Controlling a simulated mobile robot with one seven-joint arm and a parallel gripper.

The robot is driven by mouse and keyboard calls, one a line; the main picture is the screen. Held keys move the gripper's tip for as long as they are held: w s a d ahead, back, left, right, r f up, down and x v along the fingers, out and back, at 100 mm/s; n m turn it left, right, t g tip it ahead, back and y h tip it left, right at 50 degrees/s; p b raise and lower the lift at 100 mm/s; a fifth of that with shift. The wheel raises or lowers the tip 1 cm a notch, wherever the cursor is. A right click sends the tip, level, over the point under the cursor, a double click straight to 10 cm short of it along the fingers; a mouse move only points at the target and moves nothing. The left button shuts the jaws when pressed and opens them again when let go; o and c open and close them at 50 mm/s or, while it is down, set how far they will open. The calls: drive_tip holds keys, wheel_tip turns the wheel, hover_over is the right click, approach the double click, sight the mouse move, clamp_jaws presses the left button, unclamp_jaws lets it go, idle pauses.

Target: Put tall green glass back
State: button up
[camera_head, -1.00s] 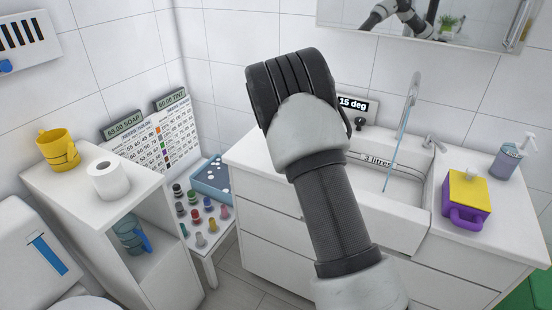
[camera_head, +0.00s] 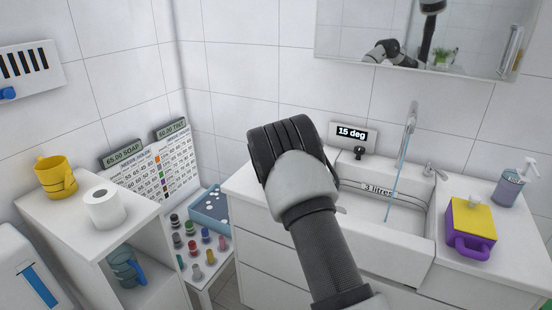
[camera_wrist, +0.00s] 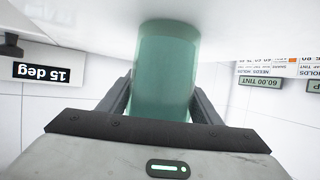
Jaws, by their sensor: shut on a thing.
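The tall green glass (camera_wrist: 165,65) shows in the wrist view as a translucent green cylinder between the fingers of my gripper (camera_wrist: 163,98). My gripper is shut on it. In the wrist view, signs appear upside down, and the glass's far end meets or nearly meets a white surface (camera_wrist: 75,18); I cannot tell whether they touch. In the head view, my gripper (camera_head: 290,140) is over the left end of the white sink counter (camera_head: 243,187), and the glass is hidden behind it.
The sink (camera_head: 385,212) with running water is right of my gripper. A purple-and-yellow container (camera_head: 470,225) and a soap bottle (camera_head: 510,187) stand farther right. A tall white shelf (camera_head: 75,230) holds a yellow mug (camera_head: 56,180) and paper roll (camera_head: 103,212). Small bottles (camera_head: 192,246) and a blue tray (camera_head: 210,208) are left of the counter.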

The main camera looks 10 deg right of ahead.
drive_tip(key=shift+f, duration=0.1)
drive_tip(key=o, duration=1.3)
drive_tip(key=shift+o, duration=0.2)
